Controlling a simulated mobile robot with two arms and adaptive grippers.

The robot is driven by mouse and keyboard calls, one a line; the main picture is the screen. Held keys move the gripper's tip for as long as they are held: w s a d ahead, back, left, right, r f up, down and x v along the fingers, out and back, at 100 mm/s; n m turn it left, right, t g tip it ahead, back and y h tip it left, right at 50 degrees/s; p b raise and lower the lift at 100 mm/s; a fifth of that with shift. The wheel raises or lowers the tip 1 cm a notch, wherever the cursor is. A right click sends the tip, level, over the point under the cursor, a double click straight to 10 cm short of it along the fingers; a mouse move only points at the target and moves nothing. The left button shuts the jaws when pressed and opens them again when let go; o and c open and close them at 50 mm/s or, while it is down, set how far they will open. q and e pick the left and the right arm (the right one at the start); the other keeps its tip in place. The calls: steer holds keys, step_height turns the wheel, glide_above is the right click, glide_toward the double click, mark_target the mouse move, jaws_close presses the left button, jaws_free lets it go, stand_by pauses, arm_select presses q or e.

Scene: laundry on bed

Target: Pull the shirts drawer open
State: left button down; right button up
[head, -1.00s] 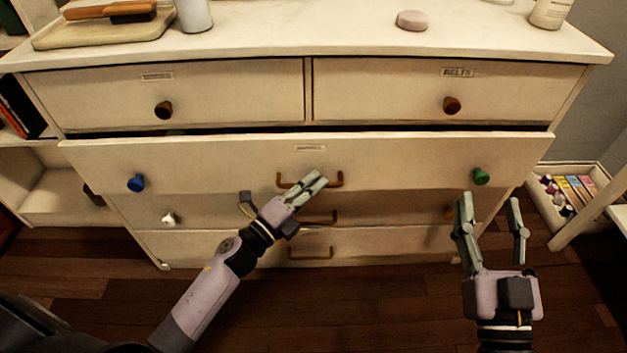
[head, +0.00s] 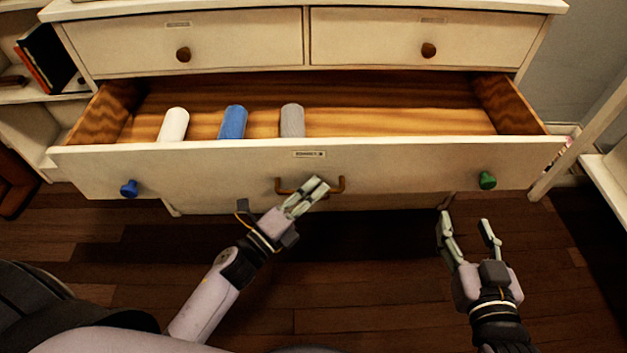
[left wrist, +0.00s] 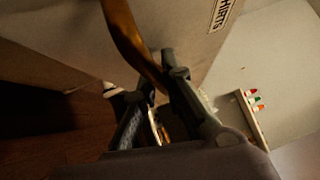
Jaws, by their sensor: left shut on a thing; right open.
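The shirts drawer (head: 400,165) is the wide drawer below the two small top drawers, and it stands well open. Its label reads SHIRTS in the left wrist view (left wrist: 223,12). It has a brown bar handle (head: 338,186) in the middle, a blue knob (head: 129,188) at the left and a green knob (head: 487,180) at the right. My left gripper (head: 318,186) is shut on the bar handle, which also shows between its fingers in the left wrist view (left wrist: 125,35). My right gripper (head: 465,222) is open and empty, in front of and below the drawer's right part.
Inside the drawer lie a white roll (head: 173,124), a blue roll (head: 232,121) and a grey roll (head: 292,120); its right side is empty. The two small top drawers (head: 190,45) are shut. A white shelf (head: 30,125) stands at the left. Dark wooden floor (head: 350,290) lies in front.

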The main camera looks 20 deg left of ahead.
arm_select(q)
steer(key=shift+s+d+f, duration=0.1)
steer(key=shift+s, duration=0.3)
steer(key=c, duration=1.7)
jaws_free()
steer(key=v, duration=1.2)
